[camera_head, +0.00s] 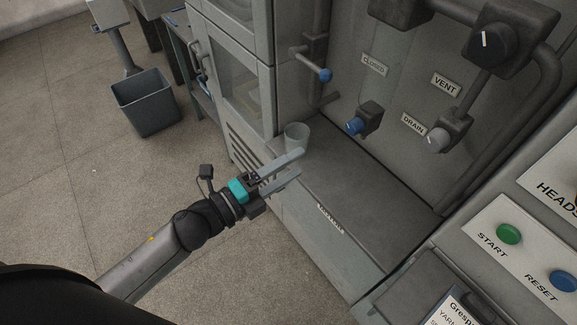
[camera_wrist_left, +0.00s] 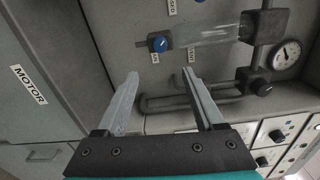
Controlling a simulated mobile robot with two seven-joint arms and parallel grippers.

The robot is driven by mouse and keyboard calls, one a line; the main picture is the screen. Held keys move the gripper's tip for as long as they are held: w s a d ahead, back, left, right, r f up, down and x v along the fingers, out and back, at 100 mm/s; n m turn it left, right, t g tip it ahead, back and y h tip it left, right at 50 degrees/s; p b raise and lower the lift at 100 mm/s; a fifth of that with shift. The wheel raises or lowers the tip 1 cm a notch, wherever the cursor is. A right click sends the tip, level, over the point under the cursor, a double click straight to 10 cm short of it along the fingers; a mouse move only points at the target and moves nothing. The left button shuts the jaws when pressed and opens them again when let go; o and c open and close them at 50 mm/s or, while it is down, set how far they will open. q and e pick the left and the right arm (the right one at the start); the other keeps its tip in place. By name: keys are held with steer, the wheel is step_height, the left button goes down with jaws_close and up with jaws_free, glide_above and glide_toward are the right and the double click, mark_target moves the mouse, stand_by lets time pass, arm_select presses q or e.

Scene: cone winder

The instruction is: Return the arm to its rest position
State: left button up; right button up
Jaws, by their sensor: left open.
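My left gripper (camera_head: 288,166) comes in from the lower left in the head view. Its two long grey fingers are apart with nothing between them. The fingers lie over the front edge of the machine's grey ledge (camera_head: 352,194), close to a pale cup (camera_head: 297,134) at the ledge's left end. I cannot tell whether a finger touches the cup. In the left wrist view the gripper (camera_wrist_left: 162,85) also shows spread and empty, facing grey panels and pipes. My right gripper is in neither view.
A green start button (camera_head: 508,233) and a blue reset button (camera_head: 563,281) are at the right. A grey bin (camera_head: 147,103) stands on open floor (camera_head: 75,180) at left.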

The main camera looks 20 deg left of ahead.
arm_select(q)
steer(key=shift+a, duration=0.1)
stand_by(0.5)
steer(key=s+a+f+n+g+y+b, duration=0.1)
steer(key=a+f+n+y, duration=0.3)
steer(key=f, duration=0.6)
steer(key=a+f+n+g+y+b, duration=0.1)
steer(key=a+f+n+y+b, duration=0.3)
steer(key=f, duration=0.6)
steer(key=s+a+f+n+g+y, duration=0.1)
steer(key=s+f+n+g, duration=0.1)
steer(key=s+f+n, duration=0.45)
steer(key=s+a+f+n+g+y, duration=0.1)
steer(key=s+f+g, duration=0.15)
steer(key=f, duration=0.75)
steer(key=s+f+n+g+b, duration=0.1)
steer(key=s+f+n+g, duration=0.1)
steer(key=s+f, duration=0.3)
steer(key=s+d+f+n+g, duration=0.1)
steer(key=s+f+n+g, duration=0.1)
steer(key=s, duration=0.9)
steer(key=s+d+f+n+g+b, duration=0.1)
steer(key=s+f+n+g, duration=0.2)
steer(key=s+f, duration=0.4)
steer(key=shift+s+f+n+y+b, duration=0.35)
steer(key=shift+s+n, duration=0.1)
steer(key=shift+n, duration=0.1)
